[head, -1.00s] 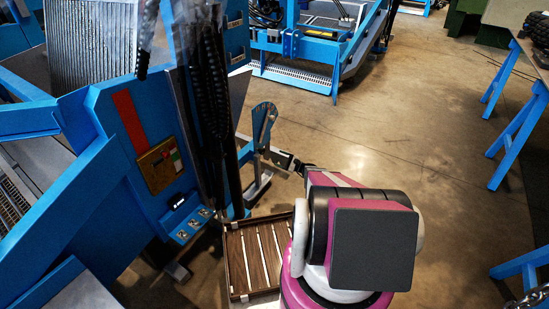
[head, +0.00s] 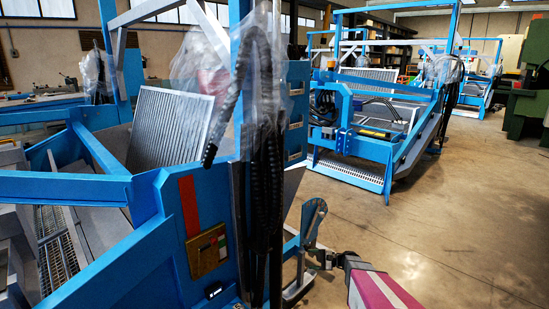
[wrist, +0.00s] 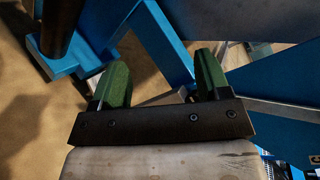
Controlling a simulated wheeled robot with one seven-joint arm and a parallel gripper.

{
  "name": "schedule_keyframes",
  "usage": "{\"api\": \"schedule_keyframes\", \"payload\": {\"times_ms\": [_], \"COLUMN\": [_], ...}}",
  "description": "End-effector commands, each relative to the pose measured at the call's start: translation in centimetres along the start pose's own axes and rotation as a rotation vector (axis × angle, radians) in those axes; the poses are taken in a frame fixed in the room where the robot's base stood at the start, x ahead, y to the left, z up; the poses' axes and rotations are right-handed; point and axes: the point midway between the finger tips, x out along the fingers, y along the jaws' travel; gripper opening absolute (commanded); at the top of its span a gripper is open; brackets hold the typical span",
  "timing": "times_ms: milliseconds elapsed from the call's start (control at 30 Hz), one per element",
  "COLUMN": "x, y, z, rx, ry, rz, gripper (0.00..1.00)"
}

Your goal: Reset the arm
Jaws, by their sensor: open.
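My gripper (wrist: 162,80) is open in the wrist view. Its two green fingers stand well apart with nothing held between them, and blue machine beams show beyond. In the head view my pink and dark arm comes in at the bottom edge, and its dark gripper end (head: 325,258) is beside a blue curved plate (head: 313,218) on the near machine. From the head view I cannot tell whether they touch. Most of my arm is outside the head view.
The large blue machine (head: 150,240) fills the left, with a ribbed grey panel (head: 172,125) and black hoses. Another blue machine (head: 375,130) stands behind. A dark post (wrist: 62,25) and blue beams are close to the gripper. The concrete floor (head: 455,220) at right is open.

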Motion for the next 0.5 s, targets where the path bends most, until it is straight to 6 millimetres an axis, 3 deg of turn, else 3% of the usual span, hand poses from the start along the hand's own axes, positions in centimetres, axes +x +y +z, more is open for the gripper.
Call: {"api": "schedule_keyframes", "payload": {"times_ms": [33,233,500], "x": [0.7,1.7,-1.1], "y": [-0.1,0.6,0.9], "z": [3.4,11.5,21.2], "rx": [-0.031,-0.173,-0.420], "ry": [0.009,0.070,0.181], "rz": [0.093,0.480,0.982], "gripper": [0.70,0.70,0.70]}}
